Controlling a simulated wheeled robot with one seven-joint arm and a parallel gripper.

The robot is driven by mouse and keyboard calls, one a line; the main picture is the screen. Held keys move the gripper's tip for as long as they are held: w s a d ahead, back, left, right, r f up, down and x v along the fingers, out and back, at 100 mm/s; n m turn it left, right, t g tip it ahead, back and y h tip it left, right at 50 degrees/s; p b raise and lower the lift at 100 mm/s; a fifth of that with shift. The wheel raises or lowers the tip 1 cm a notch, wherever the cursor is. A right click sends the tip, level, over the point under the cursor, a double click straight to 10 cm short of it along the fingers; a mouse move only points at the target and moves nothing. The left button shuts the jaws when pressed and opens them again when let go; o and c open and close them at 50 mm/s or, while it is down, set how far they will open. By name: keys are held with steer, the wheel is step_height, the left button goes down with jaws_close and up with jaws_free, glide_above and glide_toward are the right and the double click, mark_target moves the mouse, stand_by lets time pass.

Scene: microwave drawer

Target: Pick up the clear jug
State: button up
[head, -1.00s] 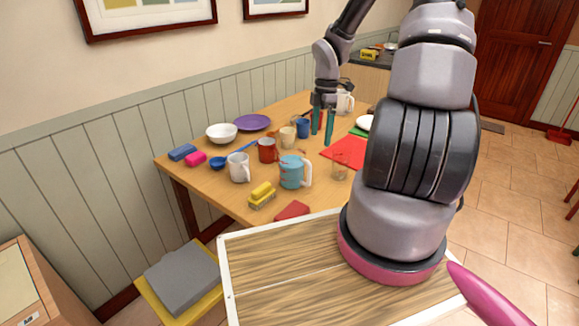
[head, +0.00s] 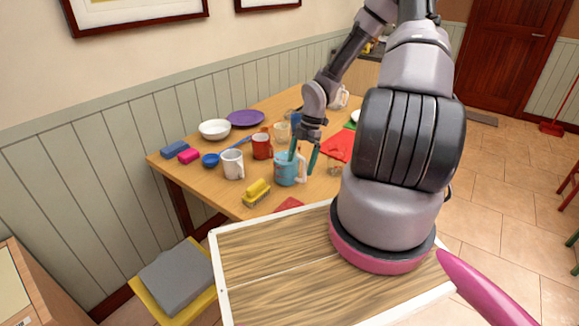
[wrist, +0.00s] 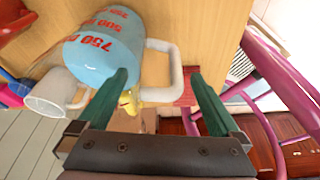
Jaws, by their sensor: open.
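The jug (head: 284,172) is light blue with red measuring marks and a pale handle on its right side. It stands on the wooden table near the front edge. In the wrist view the jug (wrist: 105,45) fills the upper left, with its handle (wrist: 176,66) reaching between my finger tips. My gripper (head: 303,158) is open at the handle side of the jug, with one teal finger on each side of the handle. In the wrist view my gripper (wrist: 160,78) holds nothing. I cannot tell whether a finger touches the jug.
A white mug (head: 232,165) and a red mug (head: 262,146) stand left of the jug. A yellow-topped brush or sponge (head: 257,190) lies in front of it. A white bowl (head: 214,129) and purple plate (head: 245,118) are farther back.

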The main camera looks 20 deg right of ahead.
steer(key=x, duration=0.3)
steer(key=shift+f, duration=0.3)
jaws_close()
step_height(320, 180, up, 10)
stand_by(0.6)
